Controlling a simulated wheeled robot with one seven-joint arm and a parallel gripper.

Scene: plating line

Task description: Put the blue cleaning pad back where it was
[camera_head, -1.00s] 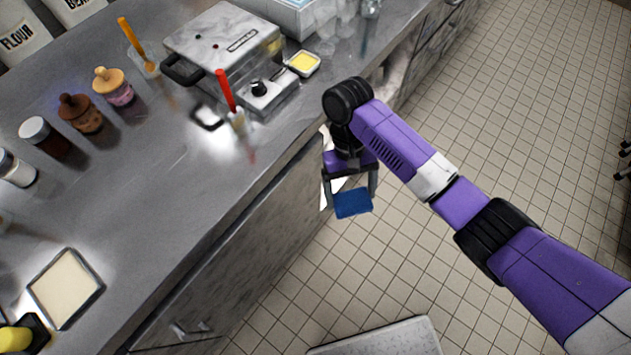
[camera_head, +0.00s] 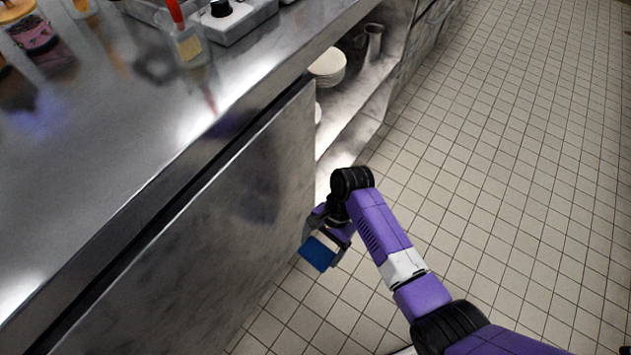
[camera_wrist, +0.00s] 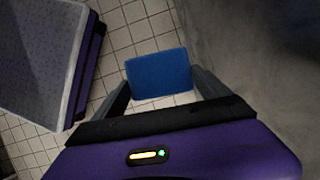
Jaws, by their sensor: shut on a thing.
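The blue cleaning pad (camera_head: 318,253) is held between the fingers of my gripper (camera_head: 325,240), over the tiled floor and beside the cabinet side of the counter. In the wrist view the pad (camera_wrist: 160,74) shows as a flat blue rectangle between the two grey fingers of my gripper (camera_wrist: 161,88), with floor tiles beyond it. The gripper is shut on the pad.
The metal counter (camera_head: 110,150) runs along the left. Its cabinet front (camera_head: 250,200) is close to my gripper. Open shelves beyond hold stacked white plates (camera_head: 328,66) and a metal pitcher (camera_head: 373,42). The tiled floor (camera_head: 520,160) at right is clear.

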